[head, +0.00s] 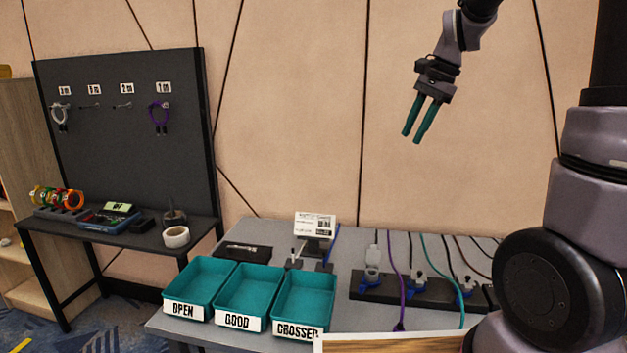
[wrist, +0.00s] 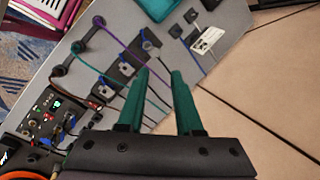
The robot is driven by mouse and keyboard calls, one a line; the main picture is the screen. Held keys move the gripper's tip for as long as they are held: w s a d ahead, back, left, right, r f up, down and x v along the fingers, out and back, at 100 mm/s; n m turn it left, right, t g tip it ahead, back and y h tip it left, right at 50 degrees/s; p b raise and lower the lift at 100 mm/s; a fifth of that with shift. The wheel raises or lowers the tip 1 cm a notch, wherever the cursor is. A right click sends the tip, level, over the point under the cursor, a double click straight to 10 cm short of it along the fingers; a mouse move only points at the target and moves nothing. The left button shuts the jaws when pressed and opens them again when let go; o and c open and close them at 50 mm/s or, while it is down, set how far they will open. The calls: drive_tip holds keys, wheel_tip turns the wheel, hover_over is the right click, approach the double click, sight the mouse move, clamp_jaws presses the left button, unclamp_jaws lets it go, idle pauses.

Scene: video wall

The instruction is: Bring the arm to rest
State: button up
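My gripper (head: 421,120) is in the upper right of the head view, raised well above the grey table (head: 340,262). Its two teal fingers point down and slightly left, with a gap between them and nothing in it. In the wrist view, my gripper (wrist: 158,75) shows the same two fingers apart and empty. The table with cables lies beyond the fingertips, not touching them.
Teal trays labelled OPEN (head: 183,310), GOOD (head: 238,321) and CROSSED (head: 298,331) stand on the table. A black strip (head: 420,291) with plugs and cables lies right of them. A dark bench with a pegboard (head: 130,150) stands left. Air around my gripper is clear.

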drive_tip(key=s+r+n+t, duration=0.2)
drive_tip(key=s+n, duration=0.2)
drive_tip(key=s, duration=0.5)
drive_tip(key=s+d+r+n+t+h, duration=0.1)
drive_tip(key=s+r+n+t, duration=0.2)
drive_tip(key=s, duration=0.6)
drive_tip(key=shift+s+r+n+t+h, duration=0.25)
drive_tip(key=shift+r+n+t+h, duration=0.05)
drive_tip(key=shift+n, duration=0.1)
